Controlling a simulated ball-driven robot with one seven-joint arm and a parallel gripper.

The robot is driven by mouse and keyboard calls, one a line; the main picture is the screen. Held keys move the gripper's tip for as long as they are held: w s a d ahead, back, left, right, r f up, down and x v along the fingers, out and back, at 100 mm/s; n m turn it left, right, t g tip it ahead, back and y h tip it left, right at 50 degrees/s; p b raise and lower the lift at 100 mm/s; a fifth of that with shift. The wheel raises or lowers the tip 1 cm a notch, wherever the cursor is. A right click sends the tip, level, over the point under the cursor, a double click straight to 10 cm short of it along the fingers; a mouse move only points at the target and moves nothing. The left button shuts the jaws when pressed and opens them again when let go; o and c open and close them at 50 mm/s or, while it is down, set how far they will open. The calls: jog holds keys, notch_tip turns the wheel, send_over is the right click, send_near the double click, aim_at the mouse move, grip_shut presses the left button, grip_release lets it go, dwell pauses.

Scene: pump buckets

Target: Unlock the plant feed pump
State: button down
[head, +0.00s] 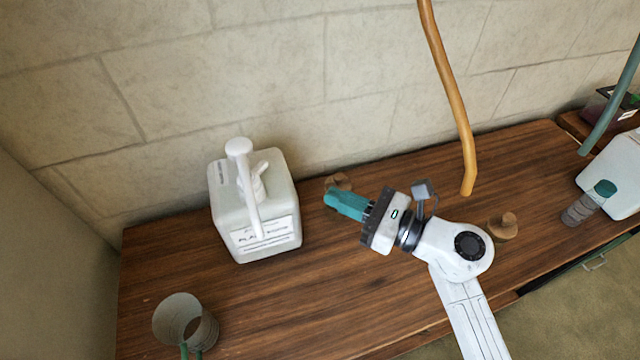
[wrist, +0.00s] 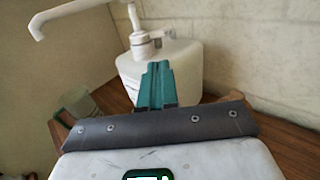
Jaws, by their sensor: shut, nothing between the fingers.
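The plant feed pump container (head: 260,212) is a white jug with a printed label on its front, standing on the wooden table at the left centre. Its white pump head (head: 240,147) rises from the top, with a long spout that points toward the front. In the wrist view the jug (wrist: 185,68) is straight ahead, with the pump collar (wrist: 143,45) on top and the spout (wrist: 62,15) reaching left. My gripper (head: 330,198) has teal fingers, shut and empty, to the right of the jug and apart from it. The fingers (wrist: 155,70) hide part of the jug in the wrist view.
A grey-green cup (head: 185,318) stands at the table's front left. An orange hose (head: 455,110) hangs behind my arm. Wooden knob-like pieces (head: 502,227) lie on the table. Another white container (head: 615,175) stands at the right. The wall is close behind the jug.

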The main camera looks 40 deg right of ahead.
aim_at(264, 162)
jog(key=p+x, duration=0.2)
jog(key=x, duration=1)
jog(key=shift+w+a+p, duration=0.2)
jog(key=shift+w+p, duration=0.05)
jog(key=shift+p, duration=0.15)
jog(key=shift+w+d+n+g+y, duration=0.1)
jog(key=shift+w+n+g+y, duration=0.2)
jog(key=shift+n+y, duration=0.3)
jog(key=shift+w+d+f+n+g+y+b, duration=0.1)
jog(key=shift+w+n+g+y+b, duration=0.1)
jog(key=shift+n+g+y+b, duration=0.25)
jog(key=shift+w+d+n+g+y+b, duration=0.1)
jog(key=shift+w+n+g+y+b, duration=0.15)
jog(key=shift+y+b, duration=0.3)
jog(key=n+g+y+b, duration=0.1)
jog(key=w+n+g+y+b, duration=0.1)
jog(key=y+b, duration=0.1)
jog(key=shift+f+g, duration=0.15)
jog(key=shift+g, duration=0.15)
jog(key=n+g+y+b, duration=0.1)
jog(key=b, duration=0.1)
jog(key=w+n+g+y+b, duration=0.1)
jog(key=g+b, duration=0.1)
jog(key=shift+w+a+n, duration=0.1)
jog(key=shift+a+n, duration=0.1)
jog(key=shift+n, duration=0.2)
jog(key=shift+w+a+b, duration=0.1)
jog(key=shift+w+b, duration=0.05)
jog(key=shift+b, duration=0.35)
jog(key=shift+r, duration=0.3)
